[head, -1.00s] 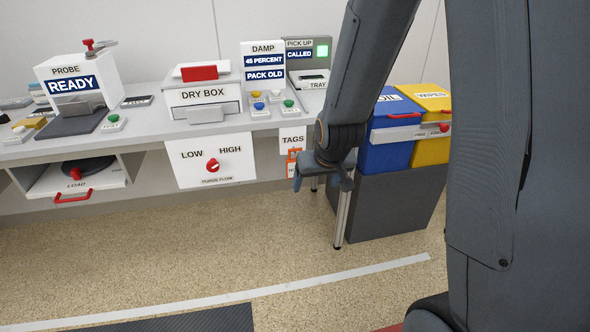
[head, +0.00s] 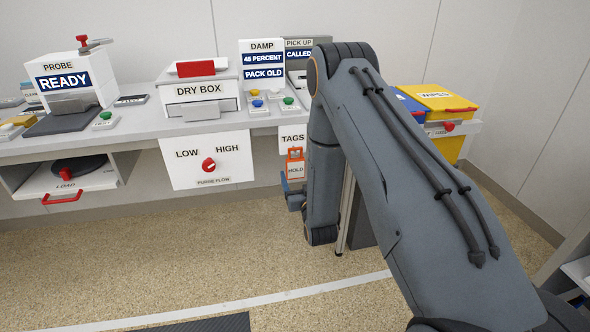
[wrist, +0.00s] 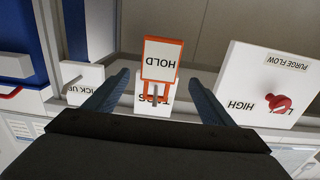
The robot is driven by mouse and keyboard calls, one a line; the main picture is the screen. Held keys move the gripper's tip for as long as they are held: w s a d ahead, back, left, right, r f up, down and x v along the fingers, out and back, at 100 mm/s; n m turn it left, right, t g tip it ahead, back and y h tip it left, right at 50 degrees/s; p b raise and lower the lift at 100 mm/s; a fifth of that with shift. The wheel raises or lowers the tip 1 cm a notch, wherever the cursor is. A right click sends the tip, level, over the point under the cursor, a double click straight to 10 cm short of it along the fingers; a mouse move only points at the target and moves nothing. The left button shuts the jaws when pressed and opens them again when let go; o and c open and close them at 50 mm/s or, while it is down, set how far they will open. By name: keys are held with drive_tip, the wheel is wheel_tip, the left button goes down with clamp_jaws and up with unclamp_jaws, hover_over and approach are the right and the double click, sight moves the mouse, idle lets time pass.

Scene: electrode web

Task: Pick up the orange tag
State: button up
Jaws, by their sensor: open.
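The orange tag (head: 295,163) with a white HOLD face hangs under the white TAGS plate (head: 293,138) at the bench's front edge. In the wrist view the orange tag (wrist: 162,60) appears upside down, with its loop on a small peg over the TAGS plate (wrist: 147,103). My gripper (wrist: 155,90) is open, with one finger to each side of the tag and its fingertips apart from it. In the head view my gripper (head: 291,190) is mostly hidden behind my arm, just below and left of the tag.
The purge flow panel (head: 207,160) with a red knob is left of the tag. It shows close by in the wrist view (wrist: 265,85). A table leg (head: 345,215) and the yellow WIPES bin (head: 440,100) are to the right. Open floor lies in front.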

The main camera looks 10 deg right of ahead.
sight(296, 166)
drive_tip(key=w, duration=0.7)
drive_tip(key=shift+w+f, duration=0.15)
drive_tip(key=shift+w, duration=0.1)
drive_tip(key=shift+c, duration=0.6)
drive_tip(key=c, duration=1.1)
